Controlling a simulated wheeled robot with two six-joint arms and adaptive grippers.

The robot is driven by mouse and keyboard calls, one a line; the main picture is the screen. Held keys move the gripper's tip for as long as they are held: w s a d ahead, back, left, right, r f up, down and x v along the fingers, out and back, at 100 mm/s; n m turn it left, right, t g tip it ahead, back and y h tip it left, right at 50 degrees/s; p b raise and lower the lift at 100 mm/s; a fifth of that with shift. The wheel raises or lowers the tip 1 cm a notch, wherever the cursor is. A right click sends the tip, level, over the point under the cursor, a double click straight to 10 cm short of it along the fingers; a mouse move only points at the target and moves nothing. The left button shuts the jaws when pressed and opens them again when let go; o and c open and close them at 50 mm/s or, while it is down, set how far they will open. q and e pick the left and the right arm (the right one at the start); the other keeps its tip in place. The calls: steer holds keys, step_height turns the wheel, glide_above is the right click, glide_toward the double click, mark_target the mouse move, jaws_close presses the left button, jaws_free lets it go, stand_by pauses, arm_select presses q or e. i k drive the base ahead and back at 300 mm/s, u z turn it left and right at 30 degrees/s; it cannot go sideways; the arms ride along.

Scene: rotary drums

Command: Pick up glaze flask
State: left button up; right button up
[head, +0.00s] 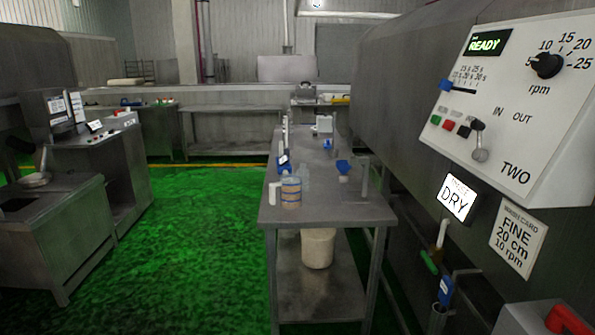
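No thing in the head view is marked clearly enough for me to name it the glaze flask. Several small items stand on the long steel table (327,209) ahead. At its near left corner is a jar with blue and tan bands (291,192), with a white piece (273,193) beside it. Behind them is a blue-and-white item (284,165) and a faint, clear, bottle-like shape (304,174). A blue-topped white item (343,169) stands to the right. Neither of my grippers is in view.
A cream bucket (318,248) sits on the table's lower shelf. Steel machines (50,235) stand at left. The green floor (190,250) between is clear.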

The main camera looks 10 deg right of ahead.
mark_target(302, 170)
steer(key=i, duration=0.45)
steer(key=u, duration=2.2)
steer(key=k, duration=0.25)
steer(key=z, duration=2.55)
steer(key=i, duration=0.1)
steer(key=u, duration=0.75)
steer(key=i, duration=1.1)
steer(key=u, duration=0.3)
